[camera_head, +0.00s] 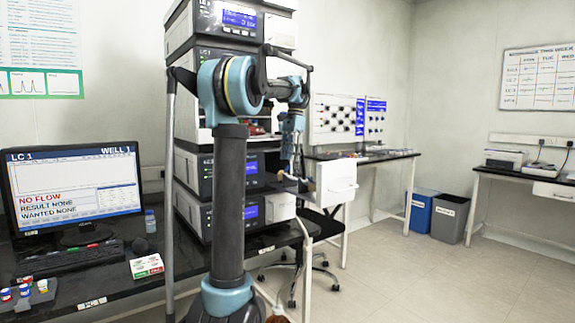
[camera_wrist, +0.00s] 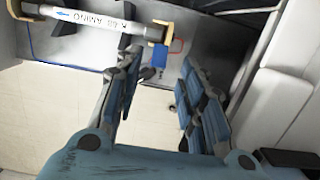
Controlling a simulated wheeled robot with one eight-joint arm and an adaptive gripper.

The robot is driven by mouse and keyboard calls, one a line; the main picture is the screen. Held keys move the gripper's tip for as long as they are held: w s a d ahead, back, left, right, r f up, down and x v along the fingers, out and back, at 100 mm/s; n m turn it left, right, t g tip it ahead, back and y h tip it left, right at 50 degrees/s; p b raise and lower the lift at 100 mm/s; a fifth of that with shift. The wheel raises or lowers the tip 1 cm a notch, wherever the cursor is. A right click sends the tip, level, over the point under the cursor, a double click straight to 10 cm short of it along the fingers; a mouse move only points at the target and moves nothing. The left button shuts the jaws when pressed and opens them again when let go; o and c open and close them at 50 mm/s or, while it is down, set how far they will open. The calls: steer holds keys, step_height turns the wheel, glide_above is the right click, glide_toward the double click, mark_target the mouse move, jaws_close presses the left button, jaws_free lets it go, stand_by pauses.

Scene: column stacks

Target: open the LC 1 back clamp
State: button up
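In the wrist view a white column (camera_wrist: 85,20) with an upside-down label reading AMINO and a blue arrow lies across the top left. A tan clamp (camera_wrist: 157,32) holds its right end, and another tan clamp (camera_wrist: 18,8) is at its left end, cut by the frame edge. I cannot tell which is the back clamp. My gripper (camera_wrist: 160,60) is open and empty, its two blue-grey fingers apart, just below the right-hand clamp. In the head view my gripper (camera_head: 295,165) is beside the instrument stack (camera_head: 220,170); the clamps cannot be made out there.
A white door (camera_head: 336,183) stands open beside my gripper. A blue part (camera_wrist: 148,73) and thin red and blue tubing show near the right clamp. A monitor (camera_head: 75,185) reading LC 1 and NO FLOW stands on the black bench.

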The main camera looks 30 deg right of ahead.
step_height(320, 180, up, 8)
steer(key=d, duration=0.1)
steer(key=shift+w+d, duration=0.1)
stand_by(0.5)
steer(key=shift+f, duration=0.1)
